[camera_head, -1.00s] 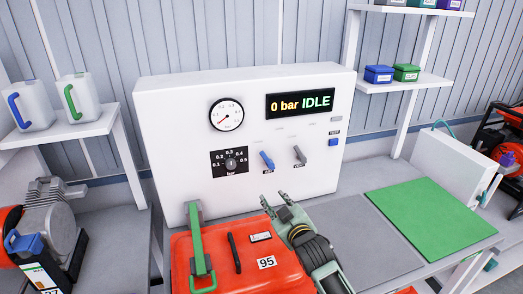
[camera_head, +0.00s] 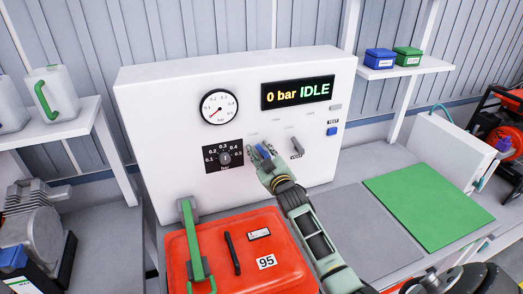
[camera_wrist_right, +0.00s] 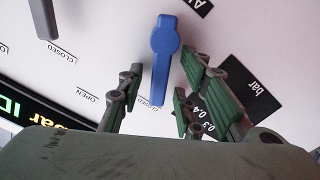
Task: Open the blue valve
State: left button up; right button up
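The blue valve (camera_head: 263,152) is a small lever on the front of the white panel (camera_head: 170,110). In the right wrist view the blue valve (camera_wrist_right: 163,55) lies between the two fingers, its narrow end reaching down between them, with a gap on both sides. OPEN and CLOSED labels are printed beside it. My right gripper (camera_head: 260,152) is open at the valve in the head view; its fingers (camera_wrist_right: 155,105) hide part of the lever there. My left gripper is not in view.
A grey valve (camera_head: 297,147) sits just right of the blue one, and a dial (camera_head: 225,158) to its left. The display (camera_head: 298,92) reads 0 bar IDLE. A red case (camera_head: 215,235) stands below the panel. A green mat (camera_head: 430,205) lies at the right.

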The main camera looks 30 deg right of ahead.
jog(key=shift+r, duration=0.15)
jog(key=shift+w, duration=0.1)
jog(key=shift+c, duration=0.7)
jog(key=c, duration=0.4)
grip_shut()
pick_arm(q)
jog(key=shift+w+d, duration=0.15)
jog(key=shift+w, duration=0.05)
